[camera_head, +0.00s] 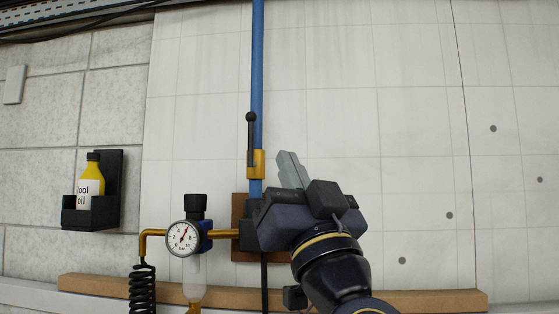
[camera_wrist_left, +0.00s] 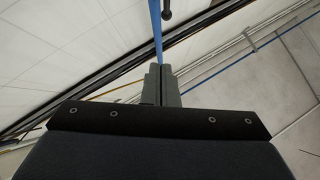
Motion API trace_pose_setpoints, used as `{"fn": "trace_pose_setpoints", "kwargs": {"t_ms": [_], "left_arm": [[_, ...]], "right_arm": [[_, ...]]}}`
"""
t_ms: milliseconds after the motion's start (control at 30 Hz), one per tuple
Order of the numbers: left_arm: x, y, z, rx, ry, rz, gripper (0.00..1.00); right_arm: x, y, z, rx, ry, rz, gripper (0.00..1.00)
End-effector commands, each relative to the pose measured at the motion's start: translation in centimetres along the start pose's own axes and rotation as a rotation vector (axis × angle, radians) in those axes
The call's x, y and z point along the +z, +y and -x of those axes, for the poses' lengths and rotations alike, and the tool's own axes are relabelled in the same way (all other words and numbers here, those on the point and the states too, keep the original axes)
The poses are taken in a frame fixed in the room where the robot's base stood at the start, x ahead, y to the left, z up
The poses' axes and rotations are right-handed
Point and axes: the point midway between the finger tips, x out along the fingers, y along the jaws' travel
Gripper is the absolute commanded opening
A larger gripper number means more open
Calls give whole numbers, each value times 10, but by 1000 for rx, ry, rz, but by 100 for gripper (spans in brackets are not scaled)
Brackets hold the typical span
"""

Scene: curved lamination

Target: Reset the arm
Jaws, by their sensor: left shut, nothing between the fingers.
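My left gripper (camera_head: 292,170) is raised in front of the wall, right of the blue pipe (camera_head: 257,80). Its grey fingers are together and hold nothing. They also show shut in the left wrist view (camera_wrist_left: 161,82), pointing toward the upper wall and ceiling. The gripper body hides part of the brown backing board (camera_head: 240,205) and the lower end of the pipe. My right gripper is in neither view.
A lever valve (camera_head: 251,140) sits on the pipe, close left of the fingers. A pressure gauge (camera_head: 182,238) and a black coiled hose (camera_head: 142,290) are at lower left. A yellow oil bottle (camera_head: 91,182) stands in a black wall holder (camera_head: 92,214).

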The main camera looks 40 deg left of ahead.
Motion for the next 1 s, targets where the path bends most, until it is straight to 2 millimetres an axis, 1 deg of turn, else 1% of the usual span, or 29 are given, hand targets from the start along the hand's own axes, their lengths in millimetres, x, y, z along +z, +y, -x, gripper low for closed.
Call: {"fn": "trace_pose_setpoints", "kwargs": {"t_ms": [33,133,367,467,567,633,667,700,767,800,833,867,900,967,1000], "left_arm": [[1,1,7,2,0,1,0],[0,2,14,2,0,1,0],[-1,1,16,2,2,1,0],[-5,7,18,39,40,20,0],[-10,28,29,168,132,73,0],[-8,52,46,329,195,127,0],[-4,63,56,412,210,150,0],[5,79,71,533,213,179,0],[27,101,99,721,175,220,0],[46,112,119,841,122,244,0],[62,119,135,927,71,262,0],[78,125,151,1005,11,277,0],[100,129,172,1098,-79,295,0],[133,131,205,1215,-230,318,0],[155,129,226,1280,-340,332,0]], "right_arm": [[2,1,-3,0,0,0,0],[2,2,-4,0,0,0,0],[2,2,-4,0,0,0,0],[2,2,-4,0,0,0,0],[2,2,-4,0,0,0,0],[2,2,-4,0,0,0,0],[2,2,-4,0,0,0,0],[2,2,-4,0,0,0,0],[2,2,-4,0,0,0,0],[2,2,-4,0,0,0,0],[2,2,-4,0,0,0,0],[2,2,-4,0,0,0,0],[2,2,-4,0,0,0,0],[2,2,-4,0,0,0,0],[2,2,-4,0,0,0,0]]}}
